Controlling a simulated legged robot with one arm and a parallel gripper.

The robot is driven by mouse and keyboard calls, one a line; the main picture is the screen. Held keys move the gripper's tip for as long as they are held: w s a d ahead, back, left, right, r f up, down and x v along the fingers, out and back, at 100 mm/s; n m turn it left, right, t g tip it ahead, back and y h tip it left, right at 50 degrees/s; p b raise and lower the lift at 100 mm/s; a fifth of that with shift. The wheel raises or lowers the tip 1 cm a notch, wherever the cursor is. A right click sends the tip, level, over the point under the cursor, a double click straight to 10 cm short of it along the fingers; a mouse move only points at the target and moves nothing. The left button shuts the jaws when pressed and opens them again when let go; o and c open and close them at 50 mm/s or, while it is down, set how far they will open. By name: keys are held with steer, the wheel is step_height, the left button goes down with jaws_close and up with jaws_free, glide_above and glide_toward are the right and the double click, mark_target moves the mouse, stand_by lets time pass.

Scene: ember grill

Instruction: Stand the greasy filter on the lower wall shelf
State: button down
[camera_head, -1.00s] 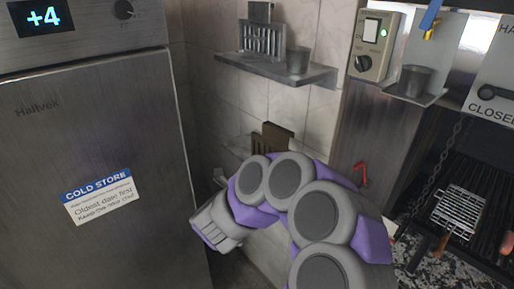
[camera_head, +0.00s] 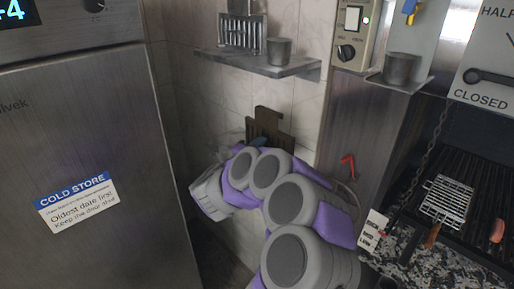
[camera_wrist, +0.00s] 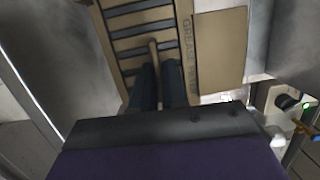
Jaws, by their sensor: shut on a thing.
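The greasy filter is a tan-brown slatted panel. In the wrist view the filter (camera_wrist: 135,22) fills the top middle, with lettering on its right border. My gripper (camera_wrist: 158,78) is shut on its thin handle, with a dark finger on either side. In the head view the filter (camera_head: 270,117) shows upright behind my arm, close to the tiled wall; its lower part is hidden. The lower wall shelf (camera_head: 229,139) is a pale edge left of the filter, mostly hidden by my arm. I cannot tell whether the filter touches it.
The upper wall shelf (camera_head: 300,68) holds another slatted filter (camera_head: 240,35) and a metal cup (camera_head: 279,50). A steel cold store (camera_head: 80,130) stands at left. A control box (camera_head: 350,38) and a grill (camera_head: 470,190) are at right. A red hook (camera_head: 348,165) is beside my arm.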

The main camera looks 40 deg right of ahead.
mark_target(258, 137)
steer(key=w+d, duration=0.3)
steer(key=shift+w+d+f, duration=0.25)
steer(key=shift+f, duration=0.05)
steer(key=shift+w, duration=0.25)
steer(key=shift+w+a+r, duration=0.2)
steer(key=shift+a, duration=0.25)
steer(key=shift+w+f, duration=0.1)
steer(key=f, duration=0.3)
steer(key=shift+d+f+b, duration=0.3)
steer(key=shift+d+b, duration=0.05)
steer(key=shift+d, duration=0.35)
steer(key=c, duration=1.6)
jaws_free()
steer(key=o, duration=0.4)
steer(key=shift+a, duration=0.5)
steer(key=shift+o, duration=0.2)
